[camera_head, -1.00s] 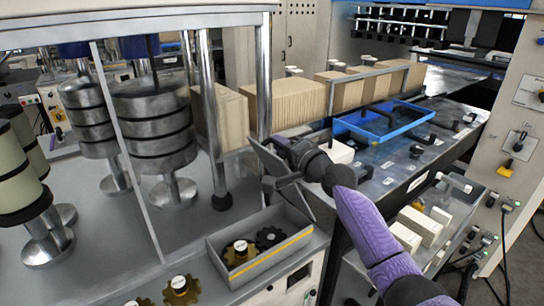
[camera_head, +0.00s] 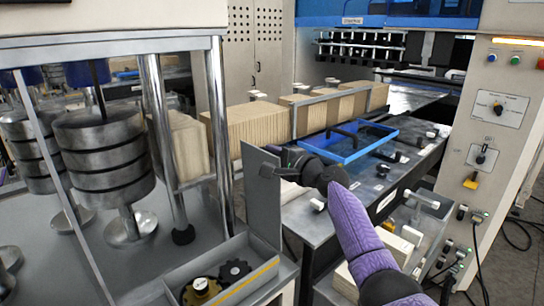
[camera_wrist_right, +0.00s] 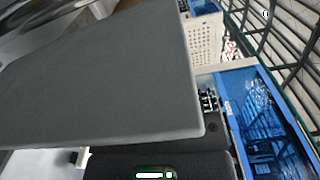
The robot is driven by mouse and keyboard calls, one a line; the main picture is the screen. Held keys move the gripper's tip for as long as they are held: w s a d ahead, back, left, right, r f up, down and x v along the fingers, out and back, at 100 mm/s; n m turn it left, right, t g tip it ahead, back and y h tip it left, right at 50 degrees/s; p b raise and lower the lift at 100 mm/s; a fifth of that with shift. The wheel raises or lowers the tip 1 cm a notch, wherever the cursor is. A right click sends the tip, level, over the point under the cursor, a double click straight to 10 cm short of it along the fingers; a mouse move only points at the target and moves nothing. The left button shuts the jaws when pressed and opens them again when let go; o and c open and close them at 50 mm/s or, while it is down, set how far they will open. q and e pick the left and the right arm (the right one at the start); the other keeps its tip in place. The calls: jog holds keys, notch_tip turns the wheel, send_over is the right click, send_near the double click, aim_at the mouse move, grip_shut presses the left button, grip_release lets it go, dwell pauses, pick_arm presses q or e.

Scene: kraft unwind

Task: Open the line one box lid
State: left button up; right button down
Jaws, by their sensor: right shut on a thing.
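The grey box (camera_head: 225,285) with a yellow stripe along its front edge sits at the bottom of the head view. It is open at the top and holds dark and brass gear-like knobs. Its flat grey lid (camera_head: 260,205) stands up roughly vertical at the box's far right end. My right gripper (camera_head: 283,168) is shut on the lid near its upper right edge. In the right wrist view the lid (camera_wrist_right: 110,80) fills the upper left, above my dark gripper parts; the fingertips' contact is hidden there. My left gripper is not in view.
A blue tray (camera_head: 345,145) lies on the dark work table behind my right gripper. Brown cardboard stacks (camera_head: 255,125) stand at the back. Metal rollers (camera_head: 105,150) and a steel post (camera_head: 165,140) are at left. A control panel (camera_head: 500,110) is at right.

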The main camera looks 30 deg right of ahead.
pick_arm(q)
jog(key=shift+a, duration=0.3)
pick_arm(e)
jog(key=shift+r, duration=0.1)
jog(key=c, duration=0.6)
grip_release()
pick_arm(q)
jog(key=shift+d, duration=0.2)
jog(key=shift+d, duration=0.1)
pick_arm(e)
jog(key=shift+s, duration=0.15)
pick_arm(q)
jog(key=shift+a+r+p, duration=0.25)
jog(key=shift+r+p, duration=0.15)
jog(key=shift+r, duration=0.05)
pick_arm(e)
jog(key=s, duration=0.3)
jog(key=s+d, duration=0.1)
jog(key=s, duration=0.5)
jog(key=shift+s+d, duration=0.15)
jog(key=shift+s, duration=0.1)
